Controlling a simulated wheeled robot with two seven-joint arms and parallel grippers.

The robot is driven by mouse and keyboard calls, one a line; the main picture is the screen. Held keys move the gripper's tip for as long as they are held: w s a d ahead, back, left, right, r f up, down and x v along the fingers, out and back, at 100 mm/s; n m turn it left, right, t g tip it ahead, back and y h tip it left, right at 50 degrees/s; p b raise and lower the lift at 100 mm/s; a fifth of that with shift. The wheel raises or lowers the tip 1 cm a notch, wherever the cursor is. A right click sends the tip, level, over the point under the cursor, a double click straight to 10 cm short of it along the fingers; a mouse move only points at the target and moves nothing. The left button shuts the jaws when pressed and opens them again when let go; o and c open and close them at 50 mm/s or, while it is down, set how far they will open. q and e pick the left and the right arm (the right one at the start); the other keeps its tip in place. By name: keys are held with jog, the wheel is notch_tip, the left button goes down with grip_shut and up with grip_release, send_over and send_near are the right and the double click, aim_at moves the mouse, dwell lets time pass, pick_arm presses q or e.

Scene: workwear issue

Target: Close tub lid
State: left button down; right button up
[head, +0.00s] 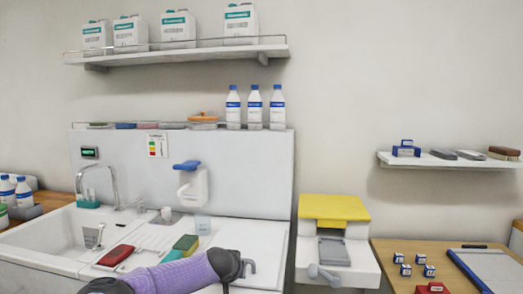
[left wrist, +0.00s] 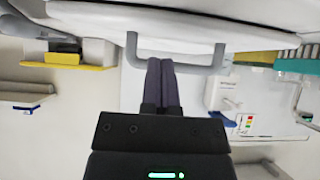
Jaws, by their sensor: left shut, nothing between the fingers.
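A white sink-like tub (head: 42,232) stands open at the left of the white unit in the head view. A white panel (head: 262,236) lies at the unit's right; I cannot tell whether it is the lid. A grey bar handle (head: 250,266) sits at its front edge. In the left wrist view the grey handle (left wrist: 190,66) shows on a white rounded edge. My left gripper (left wrist: 160,66) is shut and empty, its fingertips at the handle's bar; contact is unclear. In the head view my purple arm hides part of the front edge. My right gripper is out of view.
A white bin with a yellow top (head: 334,207) stands to the right. A wooden table (head: 392,262) holds small blue-and-white boxes.

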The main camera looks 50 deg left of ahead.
pick_arm(q)
jog(key=shift+f, duration=0.3)
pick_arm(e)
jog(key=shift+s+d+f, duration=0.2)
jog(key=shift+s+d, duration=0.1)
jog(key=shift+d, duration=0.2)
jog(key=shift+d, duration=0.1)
pick_arm(q)
jog(key=shift+d+r, duration=0.1)
